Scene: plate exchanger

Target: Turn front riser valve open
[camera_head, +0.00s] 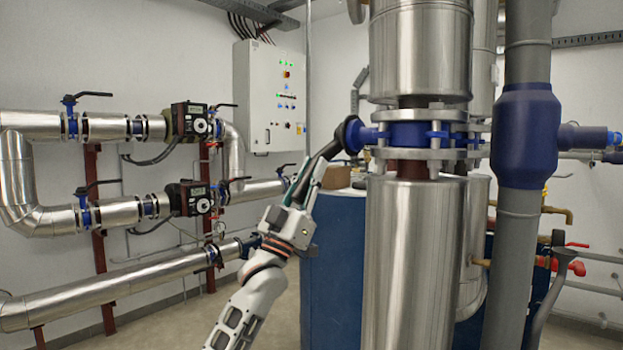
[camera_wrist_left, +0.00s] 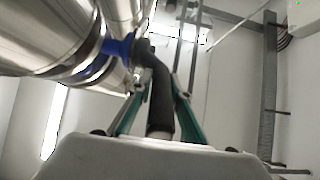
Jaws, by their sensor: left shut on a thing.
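The front riser valve (camera_head: 408,134) is a blue body between steel flanges on the large silver vertical pipe. Its blue stem reaches left to a round blue hub, from which a black lever handle (camera_head: 330,150) slants down to the left. My left gripper (camera_head: 309,182) is shut on this handle, below the hub. In the left wrist view the black handle (camera_wrist_left: 160,100) lies between the two green-sided fingers (camera_wrist_left: 160,95), and the blue valve stem (camera_wrist_left: 118,46) shows beyond. My right gripper is in neither view.
The silver riser (camera_head: 405,260) stands just right of my left gripper. A blue cabinet (camera_head: 333,260) is behind it. A grey pipe with a blue fitting (camera_head: 525,135) stands to the right. Pipes with smaller valves (camera_head: 75,125) and a control box (camera_head: 270,97) are along the walls.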

